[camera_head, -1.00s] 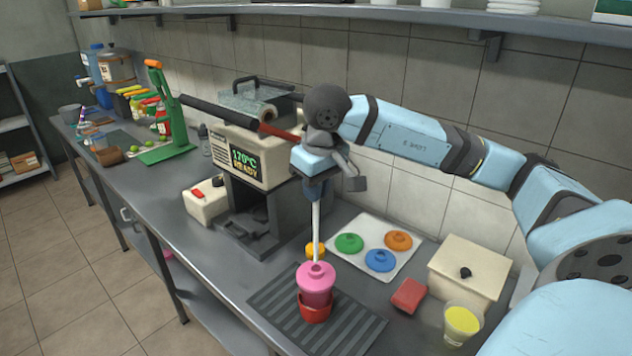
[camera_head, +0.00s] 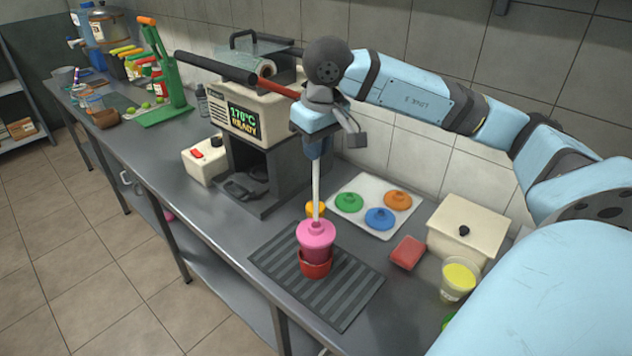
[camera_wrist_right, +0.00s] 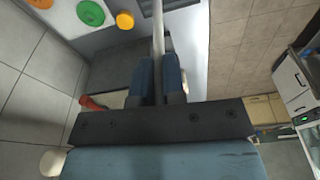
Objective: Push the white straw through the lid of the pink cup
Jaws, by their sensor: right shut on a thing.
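The pink cup (camera_head: 316,242) stands upright in a red holder (camera_head: 315,268) on a ribbed dark mat, with its pink lid on. My right gripper (camera_head: 317,150) is above the cup, shut on the white straw (camera_head: 316,188), which hangs nearly vertical. The straw's lower end meets the raised middle of the lid; I cannot tell whether it has gone through. In the right wrist view the straw (camera_wrist_right: 158,30) runs out between the fingers of the right gripper (camera_wrist_right: 158,70); the cup does not show there. My left gripper is out of view.
A white tray (camera_head: 352,222) with green, blue and orange lids lies behind, right of the cup. A yellow lid (camera_head: 310,209) is just behind the straw. A red block (camera_head: 407,252), a cream box (camera_head: 470,236) and a yellow drink (camera_head: 458,278) stand right. The press machine (camera_head: 262,150) is left.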

